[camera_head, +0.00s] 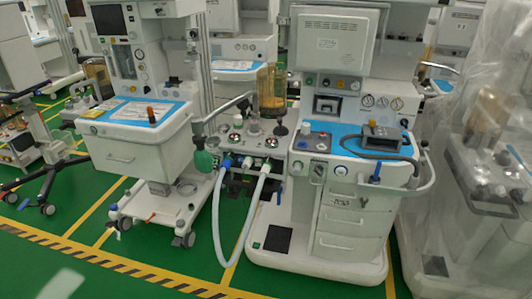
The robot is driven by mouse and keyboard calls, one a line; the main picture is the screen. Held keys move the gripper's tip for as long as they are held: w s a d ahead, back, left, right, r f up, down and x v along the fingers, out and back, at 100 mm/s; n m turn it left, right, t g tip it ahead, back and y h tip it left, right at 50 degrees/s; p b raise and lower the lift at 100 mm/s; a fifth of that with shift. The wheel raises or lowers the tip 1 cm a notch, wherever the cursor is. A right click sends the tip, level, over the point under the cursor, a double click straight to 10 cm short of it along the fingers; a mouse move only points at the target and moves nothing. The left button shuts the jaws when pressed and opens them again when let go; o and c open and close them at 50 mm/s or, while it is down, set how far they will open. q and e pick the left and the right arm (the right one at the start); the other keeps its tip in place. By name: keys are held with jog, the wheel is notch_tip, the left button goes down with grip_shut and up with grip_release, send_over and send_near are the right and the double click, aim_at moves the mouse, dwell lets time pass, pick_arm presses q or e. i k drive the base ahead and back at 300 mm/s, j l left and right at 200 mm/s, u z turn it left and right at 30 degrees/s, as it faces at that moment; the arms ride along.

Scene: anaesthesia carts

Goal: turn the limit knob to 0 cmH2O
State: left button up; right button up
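Two anaesthesia carts stand ahead, a right cart (330,243) and a left cart (135,150). Between them is a grey-white breathing block (252,147) with several small knobs and ports on it. A glass-like amber canister (272,92) stands above this block. A small white knob (305,129) sits at the left of the right cart's blue worktop. Small knobs and ports also line that cart's front edge. No scale or cmH2O marking is readable, so I cannot tell which one is the limit knob or its setting. Neither of my grippers is in view.
A plastic-covered cart (490,190) stands close at the right. Green floor (130,275) with yellow lines is open in front.

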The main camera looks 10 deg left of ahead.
aim_at(254, 125)
jog(key=i+j+z, duration=0.15)
jog(key=i, duration=0.25)
jog(key=i+j+z, duration=0.15)
jog(key=i, duration=0.2)
jog(key=i+j+z, duration=0.15)
jog(key=i, duration=0.2)
